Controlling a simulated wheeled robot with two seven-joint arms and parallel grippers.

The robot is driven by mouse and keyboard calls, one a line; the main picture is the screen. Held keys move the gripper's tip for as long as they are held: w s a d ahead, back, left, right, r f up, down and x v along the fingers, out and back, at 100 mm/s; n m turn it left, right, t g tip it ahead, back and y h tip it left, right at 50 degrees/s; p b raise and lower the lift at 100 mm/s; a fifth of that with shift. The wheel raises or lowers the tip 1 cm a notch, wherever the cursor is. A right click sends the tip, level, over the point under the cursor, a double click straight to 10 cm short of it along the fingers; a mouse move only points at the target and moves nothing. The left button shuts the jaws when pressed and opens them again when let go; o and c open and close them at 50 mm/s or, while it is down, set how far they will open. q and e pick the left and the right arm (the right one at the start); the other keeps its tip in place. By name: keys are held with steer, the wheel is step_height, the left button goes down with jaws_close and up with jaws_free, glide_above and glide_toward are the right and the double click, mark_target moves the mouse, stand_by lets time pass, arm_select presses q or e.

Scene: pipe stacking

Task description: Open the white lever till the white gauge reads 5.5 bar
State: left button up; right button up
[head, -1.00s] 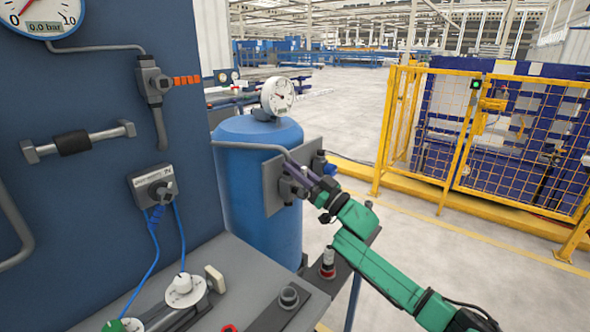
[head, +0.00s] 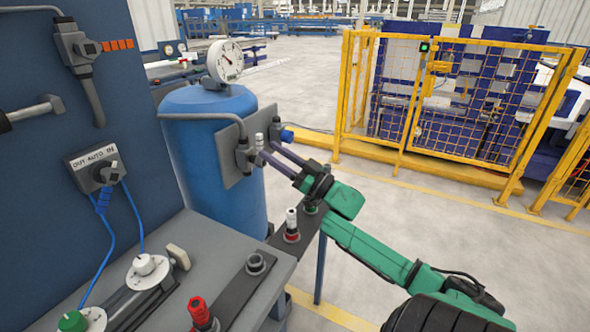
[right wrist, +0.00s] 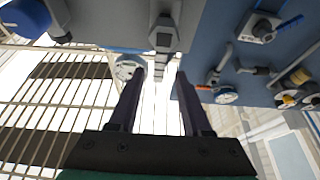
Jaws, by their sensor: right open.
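The white gauge (head: 225,61) stands on top of the blue tank (head: 208,140); its needle points to the upper left, but its figures are too small to read. It also shows small in the right wrist view (right wrist: 128,67). A small pale lever (head: 259,141) stands upright by the grey plate on the tank's right side, partly behind my fingertips. My right gripper (head: 269,151) is open, its dark fingers pointing at this lever; I cannot tell whether they touch it. In the right wrist view nothing shows held between the fingers (right wrist: 158,75). My left gripper is not in view.
A blue panel with an OUT/AUTO/IN switch (head: 104,172) stands at the left. A grey bench (head: 225,250) carries a white knob (head: 145,265), a green knob (head: 74,322) and a red one (head: 200,310). A yellow fence (head: 400,110) stands behind right; the floor between is clear.

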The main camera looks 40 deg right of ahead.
steer(key=v, duration=0.6)
steer(key=shift+s, duration=0.35)
